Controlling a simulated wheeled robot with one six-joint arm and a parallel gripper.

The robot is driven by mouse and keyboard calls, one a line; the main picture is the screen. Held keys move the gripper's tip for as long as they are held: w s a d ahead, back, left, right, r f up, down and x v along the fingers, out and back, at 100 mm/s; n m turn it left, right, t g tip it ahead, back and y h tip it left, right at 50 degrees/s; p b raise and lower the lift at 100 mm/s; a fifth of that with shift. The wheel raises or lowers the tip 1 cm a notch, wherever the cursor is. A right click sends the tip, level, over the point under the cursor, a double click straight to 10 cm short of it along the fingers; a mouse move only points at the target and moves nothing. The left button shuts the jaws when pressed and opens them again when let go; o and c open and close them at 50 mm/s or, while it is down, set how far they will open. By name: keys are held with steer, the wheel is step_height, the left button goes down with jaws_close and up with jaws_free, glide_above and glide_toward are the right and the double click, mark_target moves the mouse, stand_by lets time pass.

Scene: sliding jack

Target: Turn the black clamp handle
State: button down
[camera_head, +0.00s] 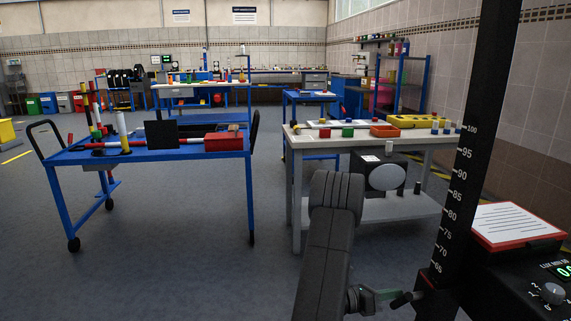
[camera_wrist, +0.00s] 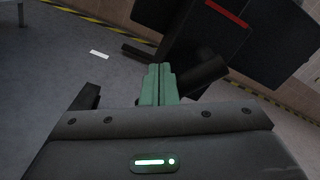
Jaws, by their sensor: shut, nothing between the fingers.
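The black clamp handle (camera_head: 405,299) is a short dark lever at the left side of the column's base in the head view. In the wrist view a thick black cylinder (camera_wrist: 203,76), which looks like the handle, lies just right of my fingertips. My gripper (camera_head: 388,295) has green fingers, shut with nothing between them; they also show in the wrist view (camera_wrist: 160,72). The fingertips are very close to the handle; I cannot tell if they touch it. The black column (camera_head: 470,150) bears a white scale.
A dark box (camera_head: 545,280) with a grey knob and green display stands right of the column, with a red-edged white sheet (camera_head: 515,222) above. A grey table (camera_head: 297,190) and a blue bench (camera_head: 150,155) stand farther back. Open floor lies to the left.

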steer(key=shift+s+d+f+b, duration=0.1)
steer(key=shift+s+f+b, duration=0.45)
steer(key=shift+f, duration=0.25)
steer(key=shift+s+f, duration=0.25)
steer(key=shift+s, duration=0.25)
steer(key=shift+w+r, duration=0.45)
steer(key=shift+w, duration=0.15)
steer(key=s+a, duration=0.1)
steer(key=a, duration=0.7)
steer(key=d, duration=0.8)
steer(key=shift+w+f, duration=0.2)
steer(key=shift+w, duration=0.05)
